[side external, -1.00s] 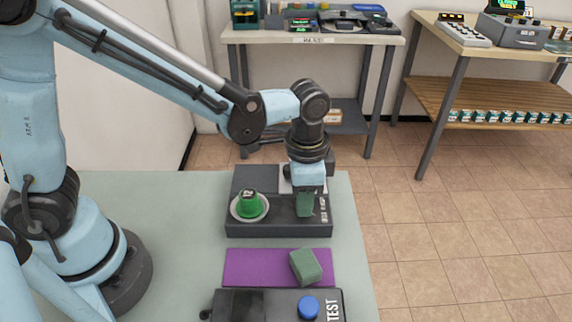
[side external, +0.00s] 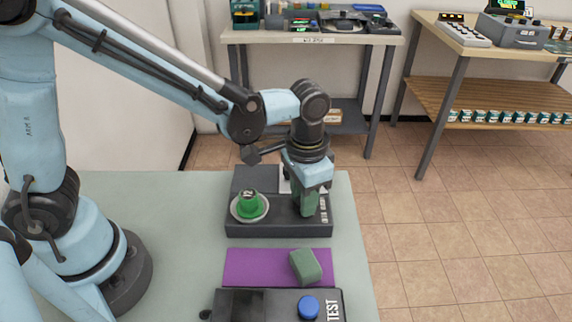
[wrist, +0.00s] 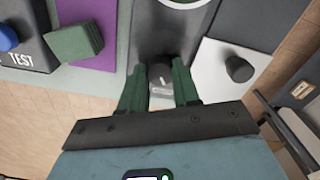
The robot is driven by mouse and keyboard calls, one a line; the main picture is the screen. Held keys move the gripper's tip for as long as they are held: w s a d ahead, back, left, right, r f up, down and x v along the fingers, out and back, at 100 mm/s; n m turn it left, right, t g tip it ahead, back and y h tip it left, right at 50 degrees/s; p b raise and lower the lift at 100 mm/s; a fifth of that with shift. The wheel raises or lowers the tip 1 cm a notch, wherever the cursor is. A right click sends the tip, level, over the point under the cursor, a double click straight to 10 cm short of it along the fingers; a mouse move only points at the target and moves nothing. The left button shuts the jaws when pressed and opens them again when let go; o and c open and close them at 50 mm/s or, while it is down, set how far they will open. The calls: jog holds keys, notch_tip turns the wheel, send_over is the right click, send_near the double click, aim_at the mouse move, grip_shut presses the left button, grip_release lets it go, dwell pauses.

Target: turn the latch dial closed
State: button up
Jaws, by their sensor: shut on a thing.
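A dark grey panel unit (side external: 262,228) stands on the table under my gripper. My gripper (side external: 309,212) points down at its right part. In the wrist view my gripper (wrist: 159,84) has its two green fingers on either side of a small dark grey knob (wrist: 160,74) with a pale mark, which I take for the latch dial. The fingers are shut on it. In the side view the fingers hide this knob. A green piece (side external: 249,201) sits on a pale round disc (side external: 237,213) at the unit's left; the disc's edge shows in the wrist view (wrist: 186,2).
A white plate (wrist: 215,75) with a dark knob (wrist: 239,68) lies close beside my fingers. In front are a purple mat (side external: 250,268), a green block (side external: 305,266) and a TEST box (side external: 262,303) with a blue button (side external: 308,307).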

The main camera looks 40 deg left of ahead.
jog(key=o, duration=0.8)
jog(key=shift+c, duration=0.2)
jog(key=shift+r, duration=0.15)
notch_tip(320, 180, up, 12)
jog(key=s+a+f+n+t, duration=0.1)
jog(key=s+a+n+t, duration=0.1)
jog(key=a, duration=0.5)
jog(key=s+a+f+n+t, duration=0.2)
jog(key=a+t, duration=0.3)
jog(key=a, duration=0.3)
jog(key=shift+s, duration=0.35)
